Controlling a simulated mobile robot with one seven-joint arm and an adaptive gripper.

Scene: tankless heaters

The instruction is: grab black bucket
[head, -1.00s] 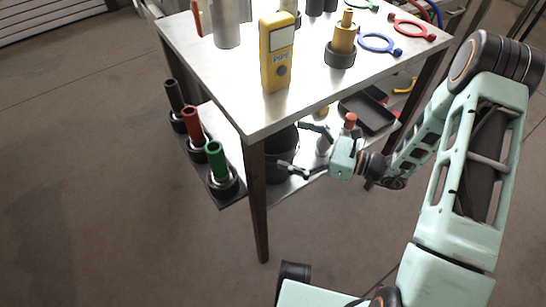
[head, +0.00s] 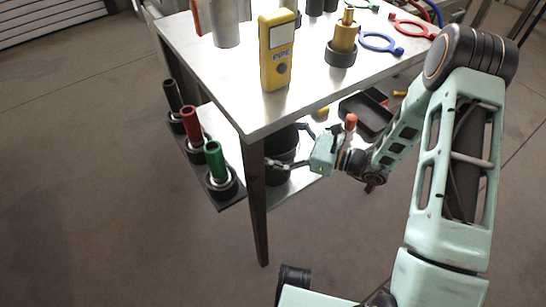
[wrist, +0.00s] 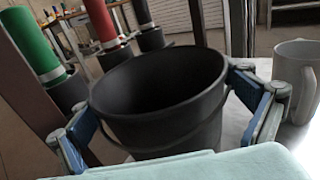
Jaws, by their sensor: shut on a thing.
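The black bucket (wrist: 165,100) stands upright in the middle of the wrist view, with its open rim tilted toward the camera. In the head view the bucket (head: 281,150) is on the lower shelf, partly hidden by the table leg and top. My gripper (head: 285,168) reaches in under the table top from the right. In the wrist view its fingers (wrist: 163,105) lie on both sides of the bucket, shut on its wall. The fingertips are partly hidden by the bucket.
A table leg (head: 256,205) stands close in front of the bucket. Black, red and green (head: 214,158) handled tools stand in a rack at left. A white mug (wrist: 296,78) is right of the bucket. A yellow meter (head: 276,50) stands on the table top (head: 225,85). A black tray (head: 368,115) lies on the shelf.

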